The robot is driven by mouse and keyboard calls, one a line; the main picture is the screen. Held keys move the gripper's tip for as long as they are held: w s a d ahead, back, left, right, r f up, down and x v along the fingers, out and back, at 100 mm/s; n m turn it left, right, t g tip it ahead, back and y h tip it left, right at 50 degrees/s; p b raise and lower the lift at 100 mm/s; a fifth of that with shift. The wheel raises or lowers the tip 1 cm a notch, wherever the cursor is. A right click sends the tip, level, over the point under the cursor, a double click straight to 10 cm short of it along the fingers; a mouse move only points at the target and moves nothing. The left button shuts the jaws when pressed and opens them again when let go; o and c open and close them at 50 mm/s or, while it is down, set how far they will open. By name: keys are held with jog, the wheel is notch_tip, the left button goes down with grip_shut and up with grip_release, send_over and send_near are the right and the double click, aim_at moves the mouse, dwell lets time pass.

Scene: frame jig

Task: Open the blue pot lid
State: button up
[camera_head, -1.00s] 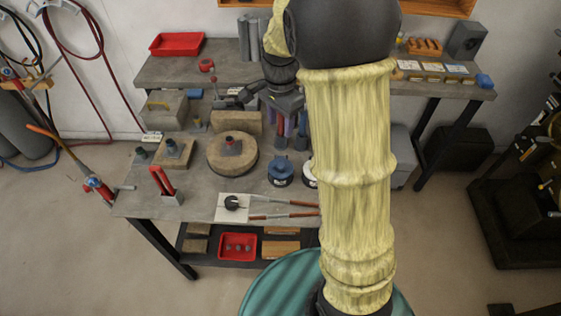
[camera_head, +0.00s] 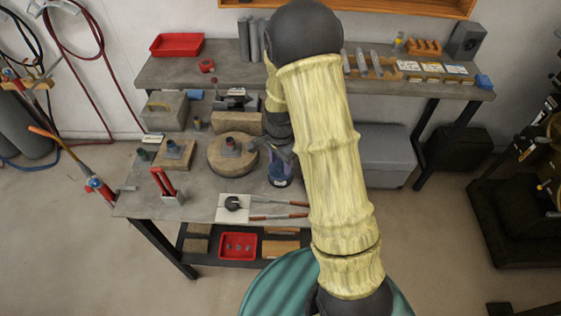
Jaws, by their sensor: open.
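The small blue pot (camera_head: 280,181) stands on the near workbench, right of the round wooden block. My gripper (camera_head: 279,168) is open and directly over the pot, reaching down at its top from above. The gripper hides the lid and most of the pot's upper part. I cannot tell whether the fingers touch the lid or stand around its knob.
A round wooden block (camera_head: 226,167) with a metal piece on top stands left of the pot. Long-handled tongs (camera_head: 277,216) and a white plate (camera_head: 230,214) lie in front. A red-handled tool (camera_head: 163,183) stands further left. My arm hides the bench to the right.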

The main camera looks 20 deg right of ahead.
jog(key=shift+f, duration=0.4)
grip_shut()
